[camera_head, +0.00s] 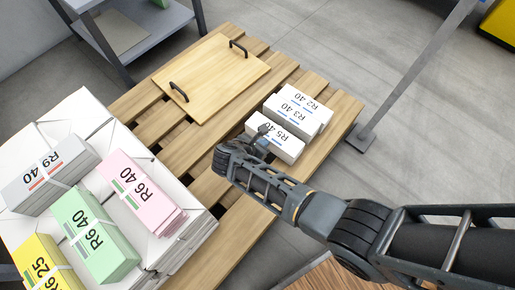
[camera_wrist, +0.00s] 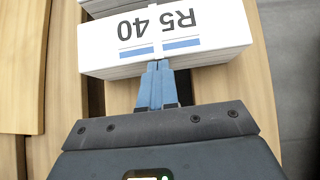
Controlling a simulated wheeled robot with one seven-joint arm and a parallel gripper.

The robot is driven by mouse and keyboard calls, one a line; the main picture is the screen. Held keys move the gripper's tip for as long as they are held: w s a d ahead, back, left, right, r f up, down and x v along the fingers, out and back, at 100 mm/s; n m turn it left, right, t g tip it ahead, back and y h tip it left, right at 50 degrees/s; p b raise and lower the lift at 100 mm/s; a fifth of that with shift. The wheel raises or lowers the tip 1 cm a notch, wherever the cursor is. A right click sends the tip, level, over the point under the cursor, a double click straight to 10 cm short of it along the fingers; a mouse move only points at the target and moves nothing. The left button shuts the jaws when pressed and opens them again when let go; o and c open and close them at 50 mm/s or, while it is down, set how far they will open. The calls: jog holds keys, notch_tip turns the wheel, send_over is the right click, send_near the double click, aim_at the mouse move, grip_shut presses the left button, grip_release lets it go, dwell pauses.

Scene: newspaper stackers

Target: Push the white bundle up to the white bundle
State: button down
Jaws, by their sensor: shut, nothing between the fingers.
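Several white bundles lie close together on the right end of the wooden pallet (camera_head: 185,145). The nearest white bundle (camera_head: 284,148) is marked R5 40; it also shows in the wrist view (camera_wrist: 200,42). Beyond it lie a white bundle (camera_head: 286,113) marked R3 40 and a white bundle (camera_head: 318,108) marked R2 40. The bundles look side by side; any small gaps are hard to tell. My gripper (camera_head: 265,133) is shut and empty. In the wrist view its fingertips (camera_wrist: 157,66) are at the near long side of the R5 40 bundle, apparently touching it.
A wooden board with two black handles (camera_head: 215,80) lies on the pallet, left of the white bundles. At left, a white stack (camera_head: 95,118) bears grey, pink, green and yellow bundles. A grey post (camera_head: 410,80) stands right of the pallet. A grey shelf (camera_head: 160,40) stands at top left.

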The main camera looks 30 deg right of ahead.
aim_at(272, 135)
jog(key=shift+d, duration=0.1)
jog(key=d, duration=0.1)
jog(key=w+d+p, duration=0.1)
jog(key=d, duration=0.1)
jog(key=shift+w+d, duration=0.2)
jog(key=shift+d, duration=0.05)
jog(key=shift+a, duration=0.15)
